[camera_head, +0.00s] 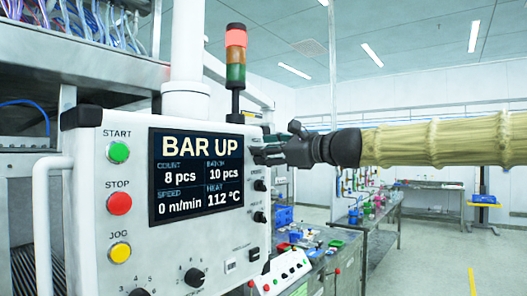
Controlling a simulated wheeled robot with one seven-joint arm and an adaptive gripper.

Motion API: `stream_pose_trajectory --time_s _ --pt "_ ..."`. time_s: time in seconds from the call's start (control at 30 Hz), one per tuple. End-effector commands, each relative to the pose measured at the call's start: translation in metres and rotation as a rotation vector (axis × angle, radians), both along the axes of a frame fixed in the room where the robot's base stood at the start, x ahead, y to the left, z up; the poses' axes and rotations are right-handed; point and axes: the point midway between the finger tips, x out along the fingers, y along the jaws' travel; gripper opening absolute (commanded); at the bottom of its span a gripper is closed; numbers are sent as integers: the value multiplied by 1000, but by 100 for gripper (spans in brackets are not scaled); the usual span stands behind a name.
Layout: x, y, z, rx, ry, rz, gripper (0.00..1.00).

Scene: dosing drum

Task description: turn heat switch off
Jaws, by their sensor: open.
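The white control panel (92,215) stands at the left, with a dark display (196,178) reading BAR UP and HEAT 112 °C. A small switch (230,266) sits low on the panel's face. I cannot tell which control is the heat switch.
A green START button (118,152), a red STOP button (119,203) and a yellow JOG button (120,252) are at the panel's left. A signal tower (236,58) rises behind the panel. A workbench (381,250) with small items stands behind; floor at right is open.

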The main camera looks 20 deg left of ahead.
Motion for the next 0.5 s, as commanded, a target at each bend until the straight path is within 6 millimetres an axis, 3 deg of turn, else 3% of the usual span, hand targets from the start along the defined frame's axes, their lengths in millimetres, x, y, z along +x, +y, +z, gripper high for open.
stream_pose_trajectory --time_s 0.5 --pt "-28 -78 0 1 1 -1 45"
